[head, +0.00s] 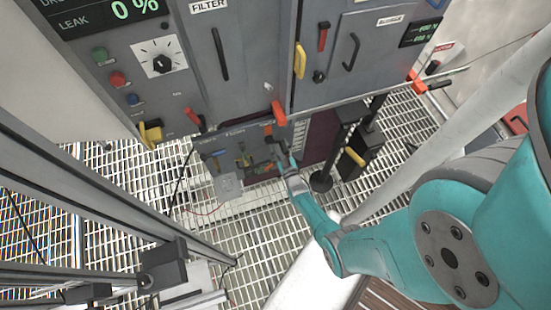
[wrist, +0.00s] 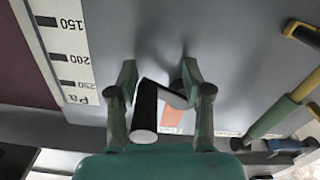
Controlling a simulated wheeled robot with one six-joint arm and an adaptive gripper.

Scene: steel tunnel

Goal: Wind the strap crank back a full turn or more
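In the wrist view a black crank (wrist: 146,108) with a round pale-ended grip and a short dark arm sits between the fingers of my gripper (wrist: 158,80). The left finger is close beside the grip. A gap shows toward the right finger, so the fingers are spread and not closed on it. An orange patch (wrist: 172,120) shows just behind the crank. In the head view my gripper (head: 284,160) reaches down to the lower front of the grey cabinet. The crank is too small and covered there to make out.
A pressure scale (wrist: 68,50) lies left of the fingers, and a green-and-yellow handle (wrist: 280,115) lies right. In the head view a red lever (head: 278,113) sits just above my gripper. Grating floor (head: 270,230) is open in front.

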